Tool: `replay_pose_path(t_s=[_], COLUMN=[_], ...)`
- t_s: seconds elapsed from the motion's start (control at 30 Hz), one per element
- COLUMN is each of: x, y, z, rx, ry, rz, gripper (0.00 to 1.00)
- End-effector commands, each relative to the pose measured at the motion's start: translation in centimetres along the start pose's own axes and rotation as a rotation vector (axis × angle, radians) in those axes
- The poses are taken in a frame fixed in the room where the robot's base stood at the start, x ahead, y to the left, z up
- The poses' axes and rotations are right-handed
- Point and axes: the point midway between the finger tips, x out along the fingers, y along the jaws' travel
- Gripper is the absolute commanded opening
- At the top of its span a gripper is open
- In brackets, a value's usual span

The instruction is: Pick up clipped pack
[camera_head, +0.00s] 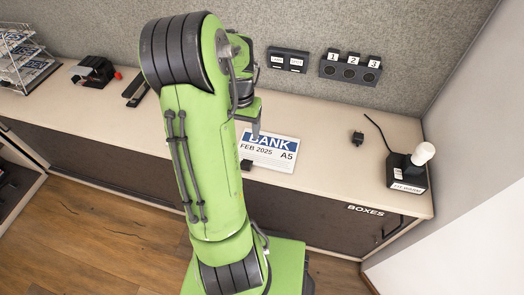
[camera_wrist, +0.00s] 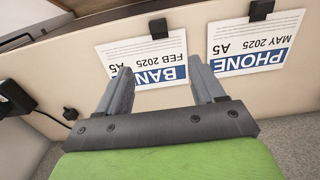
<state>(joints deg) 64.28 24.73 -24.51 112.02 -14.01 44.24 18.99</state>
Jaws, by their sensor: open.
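Two white packs with blue title bands lie flat, side by side, in the wrist view. The BANK pack (camera_wrist: 140,55), marked FEB 2025 A5, has a black clip (camera_wrist: 158,28) at its edge. The PHONE pack (camera_wrist: 255,38), marked MAY 2025 A5, also has a black clip (camera_wrist: 262,10). In the head view the BANK pack (camera_head: 268,156) lies on the counter, while my arm hides the PHONE pack. My gripper (camera_wrist: 160,66) is open and empty, its fingers over the BANK pack's blue-band side. In the head view my gripper (camera_head: 255,132) shows at that pack's back edge; contact cannot be told.
A black box with a white knob (camera_head: 422,154) stands at the counter's right end, near a small black item (camera_head: 357,137). A numbered holder (camera_head: 350,68) and a labelled black panel (camera_head: 289,60) are at the back. A wire rack (camera_head: 22,58) stands far left.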

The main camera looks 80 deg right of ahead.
Motion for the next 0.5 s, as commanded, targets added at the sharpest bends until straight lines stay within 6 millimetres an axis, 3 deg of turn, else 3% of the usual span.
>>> replay_pose_path(t_s=[0.3,0.5], x=[8.1,10.6], y=[0.1,0.1], z=[0.2,0.1], rx=[0.000,-0.001], ry=[-0.007,-0.004], rz=[0.002,0.001], gripper=[0.68,0.68])
